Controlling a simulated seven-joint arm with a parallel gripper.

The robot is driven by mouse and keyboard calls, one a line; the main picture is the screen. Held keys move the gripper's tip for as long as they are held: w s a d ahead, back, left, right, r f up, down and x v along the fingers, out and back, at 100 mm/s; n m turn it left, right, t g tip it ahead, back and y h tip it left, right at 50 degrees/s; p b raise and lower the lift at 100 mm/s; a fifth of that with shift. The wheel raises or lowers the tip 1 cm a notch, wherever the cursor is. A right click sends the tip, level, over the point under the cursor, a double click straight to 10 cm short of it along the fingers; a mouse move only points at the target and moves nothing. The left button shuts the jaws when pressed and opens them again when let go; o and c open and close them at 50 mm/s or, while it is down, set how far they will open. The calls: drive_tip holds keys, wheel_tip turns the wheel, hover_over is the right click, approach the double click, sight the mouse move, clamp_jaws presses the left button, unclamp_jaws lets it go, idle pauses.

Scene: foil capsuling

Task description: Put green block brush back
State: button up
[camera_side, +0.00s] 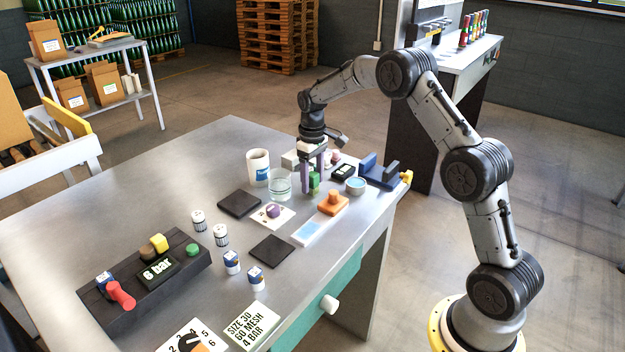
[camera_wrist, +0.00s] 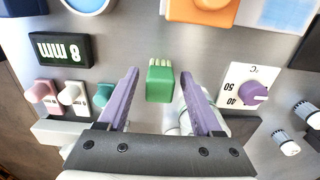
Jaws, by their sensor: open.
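The green block brush (camera_wrist: 160,83) has a green body and short pale bristles at its upper end in the wrist view. In the side view it shows as a small green shape (camera_side: 314,182) low beside my fingers. My gripper (camera_wrist: 160,74) has two purple fingers spread apart, pointing down at the table. The brush lies between the fingertips in the wrist view, with a visible gap on each side. In the side view my gripper (camera_side: 313,182) partly hides it. I cannot tell whether the fingertips are level with the brush.
A clear beaker (camera_side: 279,186) and white mug (camera_side: 258,167) stand left of my gripper. An orange block (camera_side: 333,204), round blue-filled dish (camera_side: 356,186) and blue stand (camera_side: 382,176) are to the right. Pink, white and green-tipped knobs (camera_wrist: 72,94) and an "8 mm" display (camera_wrist: 62,49) are close by.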

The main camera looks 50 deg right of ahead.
sight(313, 174)
wheel_tip(313, 174, up, 11)
drive_tip(key=shift+r, duration=0.15)
drive_tip(key=s+a+r+t, duration=0.3)
drive_tip(key=s+a+r, duration=0.7)
drive_tip(key=s, duration=0.3)
drive_tip(key=s+a+f+t, duration=0.1)
drive_tip(key=s+a+f, duration=0.1)
drive_tip(key=s, duration=0.8)
drive_tip(key=s+a+f+t, duration=0.1)
drive_tip(key=s+a+f, duration=0.2)
drive_tip(key=s, duration=0.7)
drive_tip(key=shift+a+t, duration=0.3)
drive_tip(key=shift+a, duration=0.45)
